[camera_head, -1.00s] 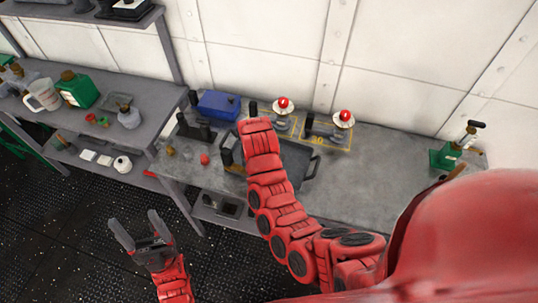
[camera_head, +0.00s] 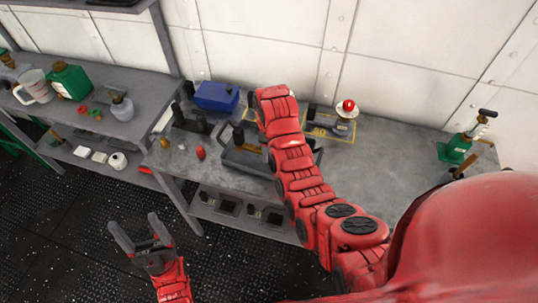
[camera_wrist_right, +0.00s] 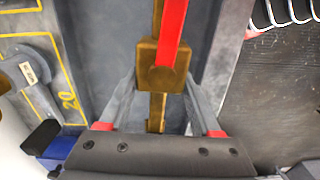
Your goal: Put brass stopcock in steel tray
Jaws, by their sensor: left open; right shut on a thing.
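The brass stopcock (camera_wrist_right: 158,78), with a red lever, is between the fingers of my right gripper (camera_wrist_right: 160,92) in the right wrist view. The gripper is shut on it. The steel tray (camera_head: 240,163), dark grey with raised handles, is on the bench in the head view, partly hidden by my right arm. Its grey floor (camera_wrist_right: 108,50) shows behind the stopcock in the right wrist view; I cannot tell the gap between them. In the head view my right arm hides the stopcock and most of that gripper. My left gripper (camera_head: 136,235) is open and empty, over the floor.
A blue box (camera_head: 217,97) stands behind the tray. A red-knobbed fitting (camera_head: 346,112) sits in a yellow-marked area right of my arm. Small parts, including a red one (camera_head: 200,153), lie left of the tray. The bench's right part is mostly clear, with a green-based device (camera_head: 458,148).

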